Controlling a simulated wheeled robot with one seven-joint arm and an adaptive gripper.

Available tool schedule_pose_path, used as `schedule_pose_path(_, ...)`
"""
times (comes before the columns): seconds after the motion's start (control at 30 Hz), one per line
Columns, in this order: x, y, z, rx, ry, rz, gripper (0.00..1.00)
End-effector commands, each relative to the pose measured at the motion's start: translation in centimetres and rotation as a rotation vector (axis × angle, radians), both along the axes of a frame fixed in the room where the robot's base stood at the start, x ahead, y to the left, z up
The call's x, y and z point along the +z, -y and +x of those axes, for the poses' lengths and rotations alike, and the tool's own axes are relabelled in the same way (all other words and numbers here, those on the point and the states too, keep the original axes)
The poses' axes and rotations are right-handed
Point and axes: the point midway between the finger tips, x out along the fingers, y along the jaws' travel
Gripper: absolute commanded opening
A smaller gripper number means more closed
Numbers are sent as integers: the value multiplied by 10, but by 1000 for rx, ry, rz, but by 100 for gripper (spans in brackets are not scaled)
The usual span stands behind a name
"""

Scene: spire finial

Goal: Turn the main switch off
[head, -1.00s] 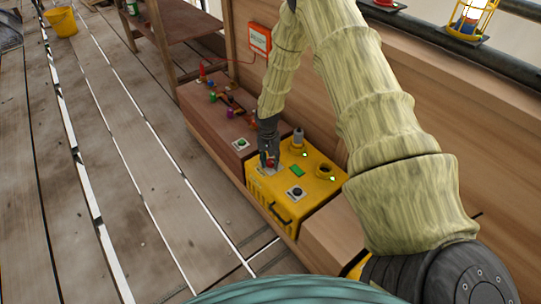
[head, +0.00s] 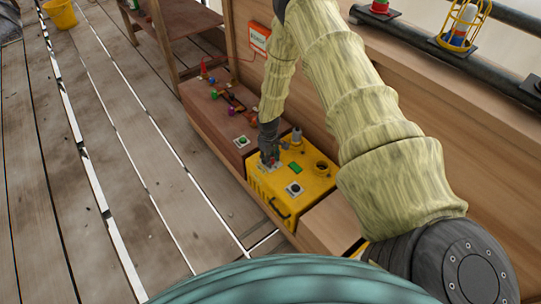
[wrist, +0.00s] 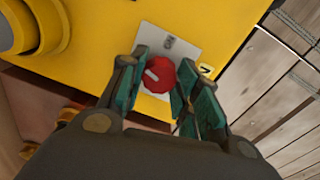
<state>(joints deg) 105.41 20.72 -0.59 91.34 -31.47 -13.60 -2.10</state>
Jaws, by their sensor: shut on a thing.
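The main switch is a red rotary knob (wrist: 158,76) with a white mark, on a pale plate (wrist: 183,47) on top of the yellow box (head: 318,187). The plate has small markings, one near the knob's far side and one at its right; I cannot read them surely. My gripper (wrist: 163,64) points down at the knob, its two fingers on either side of it and shut on it. In the head view my gripper (head: 269,160) hides most of the knob.

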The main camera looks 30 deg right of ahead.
Motion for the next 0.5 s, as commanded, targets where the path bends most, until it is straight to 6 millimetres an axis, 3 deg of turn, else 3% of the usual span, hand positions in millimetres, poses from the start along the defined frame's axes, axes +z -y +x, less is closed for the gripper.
schedule_pose_path(0.5, 1, 2, 0, 286, 1, -1, 8)
